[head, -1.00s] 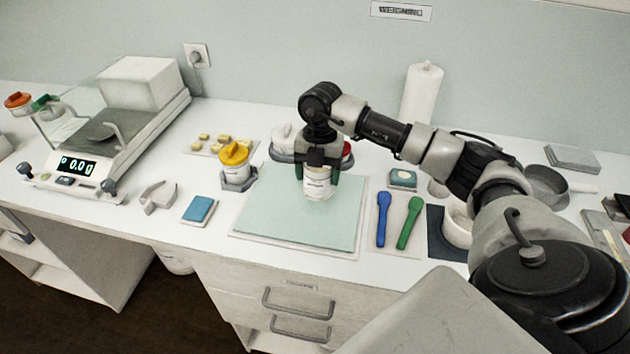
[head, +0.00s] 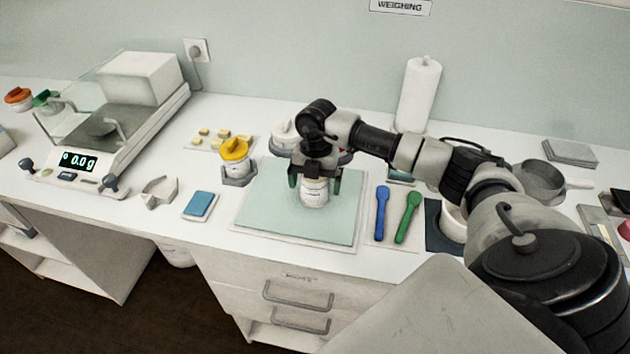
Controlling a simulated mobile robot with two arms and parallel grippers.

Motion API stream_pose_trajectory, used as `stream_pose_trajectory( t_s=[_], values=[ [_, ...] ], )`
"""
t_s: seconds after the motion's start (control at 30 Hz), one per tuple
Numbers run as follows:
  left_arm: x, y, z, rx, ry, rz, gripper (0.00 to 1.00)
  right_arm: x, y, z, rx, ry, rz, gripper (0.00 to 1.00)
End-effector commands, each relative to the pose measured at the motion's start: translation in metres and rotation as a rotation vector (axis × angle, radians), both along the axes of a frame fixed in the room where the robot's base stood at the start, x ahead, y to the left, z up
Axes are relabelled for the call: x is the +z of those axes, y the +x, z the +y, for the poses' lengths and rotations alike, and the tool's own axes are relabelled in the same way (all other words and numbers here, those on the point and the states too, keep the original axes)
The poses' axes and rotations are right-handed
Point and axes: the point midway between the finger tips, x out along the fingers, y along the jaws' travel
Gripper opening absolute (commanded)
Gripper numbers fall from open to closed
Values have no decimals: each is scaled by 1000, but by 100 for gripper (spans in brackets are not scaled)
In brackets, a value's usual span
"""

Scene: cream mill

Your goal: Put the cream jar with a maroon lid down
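A white cream jar (head: 314,193) with a printed label stands upright on the pale green mat (head: 270,215). Its lid is hidden beneath my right gripper, so I cannot see the lid's colour. My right gripper (head: 315,186) is over the jar from above, one finger on each side. The fingers are spread wider than the jar, with a gap visible on both sides. My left gripper is not in view.
A yellow-lidded jar (head: 235,158) stands left of the mat and a white-lidded jar (head: 284,136) behind it. Blue (head: 382,212) and green (head: 408,217) spatulas lie to the right. The balance (head: 110,130) is at left. The mat's front is clear.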

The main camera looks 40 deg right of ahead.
Motion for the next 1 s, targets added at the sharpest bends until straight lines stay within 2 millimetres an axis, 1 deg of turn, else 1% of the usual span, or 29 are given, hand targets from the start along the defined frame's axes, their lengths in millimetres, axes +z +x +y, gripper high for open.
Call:
stream_pose_trajectory(
  t_s=[0.2,0.3,0.37,0.47,0.7,0.8,0.9,1.0],
  values=[
    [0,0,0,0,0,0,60,0,0,0,0,0,0,98],
    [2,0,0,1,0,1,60,5,0,0,0,0,-1,98],
    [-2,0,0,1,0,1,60,9,1,-1,0,-1,-2,98],
    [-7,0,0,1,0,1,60,25,3,-3,-1,-1,-5,98],
    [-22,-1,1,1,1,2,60,78,7,-7,-1,0,-6,98],
    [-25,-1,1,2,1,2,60,96,8,-9,0,0,-5,98],
    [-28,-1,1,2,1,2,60,110,9,-10,0,0,-3,98],
    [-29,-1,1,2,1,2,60,118,10,-11,0,0,-1,98]
  ],
)
